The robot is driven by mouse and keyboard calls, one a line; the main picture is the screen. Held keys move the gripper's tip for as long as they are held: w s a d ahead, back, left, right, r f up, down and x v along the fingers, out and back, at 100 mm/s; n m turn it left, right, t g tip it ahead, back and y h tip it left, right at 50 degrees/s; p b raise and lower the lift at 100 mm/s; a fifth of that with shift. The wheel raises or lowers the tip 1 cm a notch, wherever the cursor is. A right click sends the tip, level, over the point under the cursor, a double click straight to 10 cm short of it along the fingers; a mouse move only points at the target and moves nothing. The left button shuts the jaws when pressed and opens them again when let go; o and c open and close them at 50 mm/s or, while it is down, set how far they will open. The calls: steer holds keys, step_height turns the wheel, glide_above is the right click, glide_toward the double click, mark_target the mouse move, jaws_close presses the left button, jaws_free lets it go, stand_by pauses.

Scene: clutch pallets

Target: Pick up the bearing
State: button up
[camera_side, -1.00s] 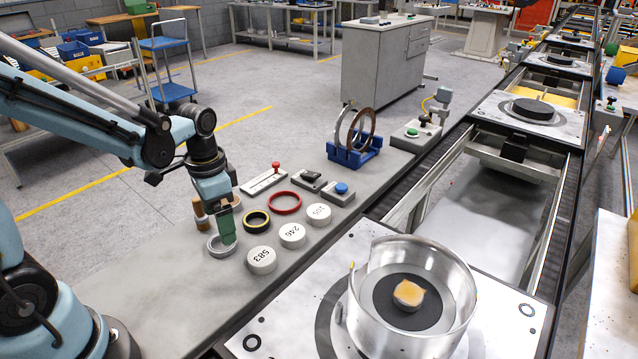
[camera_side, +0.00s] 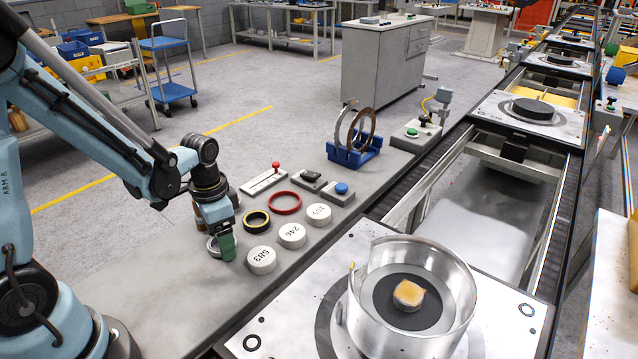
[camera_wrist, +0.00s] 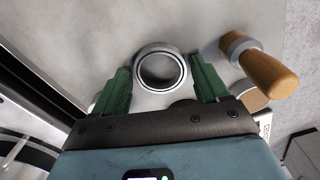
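A silver ring, which looks like the bearing (camera_side: 212,250), lies flat on the grey bench and is partly hidden behind a green finger in the side view. In the wrist view the bearing (camera_wrist: 139,72) sits at the fingertips. My gripper (camera_side: 220,238) is low at the bench, pointing down. In the wrist view my gripper (camera_wrist: 160,64) has its green fingers apart, one on each side of the ring. Narrow gaps seem to show between the fingers and the ring; I cannot tell whether either touches.
A wooden-handled tool (camera_wrist: 268,75) stands close beside the ring. A black-and-yellow ring (camera_side: 256,221), a red ring (camera_side: 285,203) and numbered white discs (camera_side: 262,260) lie to the right. A metal drum (camera_side: 455,320) stands on a pallet. The bench's near left is clear.

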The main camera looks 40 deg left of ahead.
steer(key=c, duration=0.8)
steer(key=shift+r, duration=0.2)
